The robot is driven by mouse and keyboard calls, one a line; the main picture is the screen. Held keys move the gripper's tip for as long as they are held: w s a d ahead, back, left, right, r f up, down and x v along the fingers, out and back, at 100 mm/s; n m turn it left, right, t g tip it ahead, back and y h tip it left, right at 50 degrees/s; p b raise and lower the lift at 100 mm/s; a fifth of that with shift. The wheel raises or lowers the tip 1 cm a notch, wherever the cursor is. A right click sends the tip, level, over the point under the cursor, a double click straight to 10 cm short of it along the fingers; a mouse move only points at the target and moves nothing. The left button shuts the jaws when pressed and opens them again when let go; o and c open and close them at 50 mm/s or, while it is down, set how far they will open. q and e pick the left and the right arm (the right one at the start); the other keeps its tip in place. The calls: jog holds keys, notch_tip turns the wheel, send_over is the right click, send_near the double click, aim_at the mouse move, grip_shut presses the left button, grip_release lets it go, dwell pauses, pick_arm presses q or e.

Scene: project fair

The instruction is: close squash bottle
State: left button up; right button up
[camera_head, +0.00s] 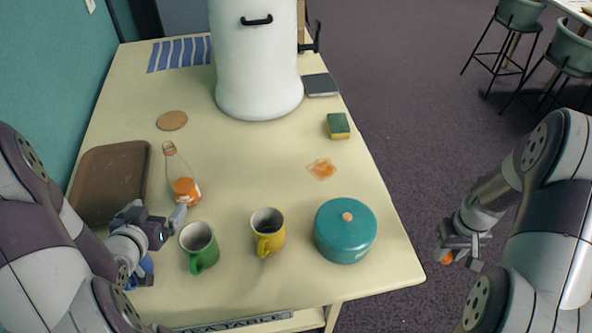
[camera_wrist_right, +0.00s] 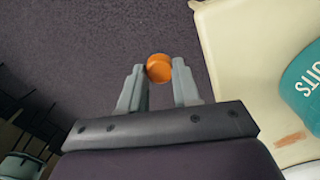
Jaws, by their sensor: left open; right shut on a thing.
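The squash bottle (camera_head: 183,180), clear with orange liquid low inside, stands on the table at the left. My left gripper (camera_head: 162,216) is open close to the bottle's near side, with a finger near its base; whether it touches is unclear. My right gripper (camera_head: 459,252) is off the table's right edge, above the floor. It is shut on a small orange cap (camera_head: 447,259). The cap also shows between the fingertips in the right wrist view (camera_wrist_right: 158,68).
A green mug (camera_head: 199,248), a yellow mug (camera_head: 268,232) and a teal lidded pot (camera_head: 345,231) stand along the near side. A brown tray (camera_head: 108,172) lies left of the bottle. A white urn (camera_head: 255,70) stands behind. An orange spill (camera_head: 321,169) marks the clear middle.

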aim_at(176, 186)
jog(key=shift+s+d+f, duration=0.3)
jog(key=shift+s+d, duration=0.05)
jog(key=shift+w+d+f, duration=0.15)
pick_arm(q)
jog(key=shift+w+d+r+t, duration=0.1)
jog(key=shift+w+r+t, duration=0.05)
jog(key=shift+t, duration=0.35)
jog(key=x, duration=0.6)
jog(key=shift+w+d, duration=0.1)
pick_arm(e)
jog(key=shift+r, duration=0.3)
pick_arm(q)
jog(key=shift+w, duration=0.25)
jog(key=shift+w+p, duration=0.1)
jog(key=shift+p, duration=0.2)
pick_arm(e)
jog(key=shift+r, duration=0.1)
